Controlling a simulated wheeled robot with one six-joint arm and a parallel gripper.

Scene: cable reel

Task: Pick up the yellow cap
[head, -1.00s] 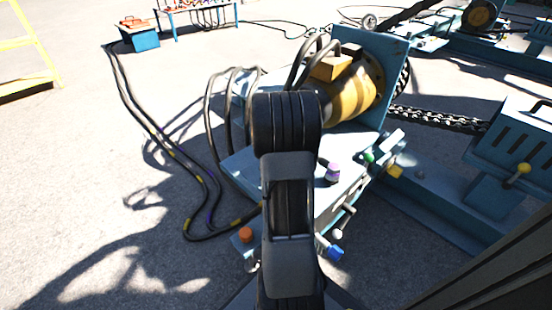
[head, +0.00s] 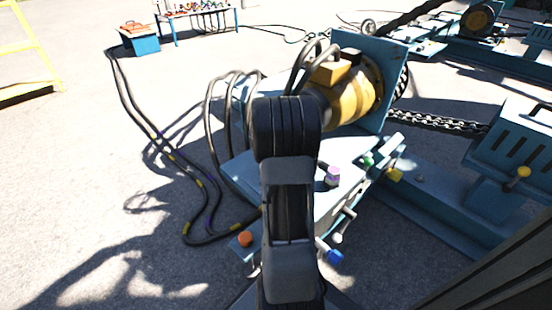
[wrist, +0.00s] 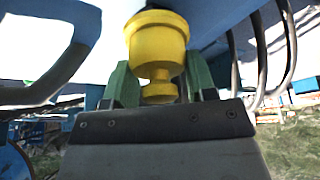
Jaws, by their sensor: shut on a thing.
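The yellow cap (wrist: 157,45) is large in the wrist view, with a wide round top and a narrower stem below. My gripper (wrist: 160,76) has its two green fingers on either side of the stem and is shut on it. The cap's top is close under a pale blue surface; I cannot tell whether they touch. In the head view my arm hides the gripper. A yellow cap (head: 395,174) shows there on the blue machine's side; I cannot tell whether it is the held one.
Orange (head: 245,239), blue (head: 335,257), purple (head: 332,176) and green (head: 368,158) caps sit around the blue machine. A yellow-banded motor (head: 350,92) stands behind. Black cables (head: 160,135) run along the ground at left. A blue housing (head: 515,150) stands at right.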

